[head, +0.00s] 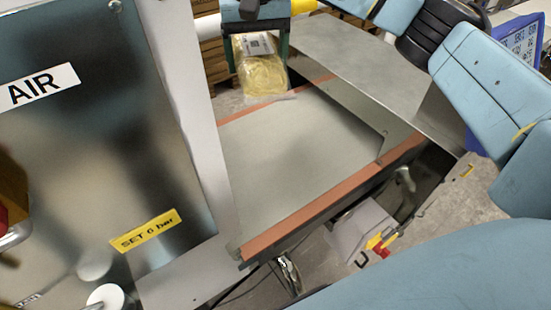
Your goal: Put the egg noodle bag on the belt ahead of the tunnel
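The egg noodle bag (263,76) is a clear bag of yellow noodles with a white label, at the top centre of the head view. My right gripper (257,45) has its green fingers on either side of the bag's upper part and is shut on it. The bag hangs upright by the far orange rail of the belt (300,150); its lower edge overlaps the rail in the picture, and its height is unclear. The grey belt is bare. The tunnel (370,55) appears to be the grey metal cover at the belt's right end. My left gripper is not in view.
A steel cabinet (95,130) marked AIR fills the left side. Orange rails (320,205) edge the belt. A grey box with a red button (380,248) sits below the near side. A blue crate (520,45) stands at the upper right.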

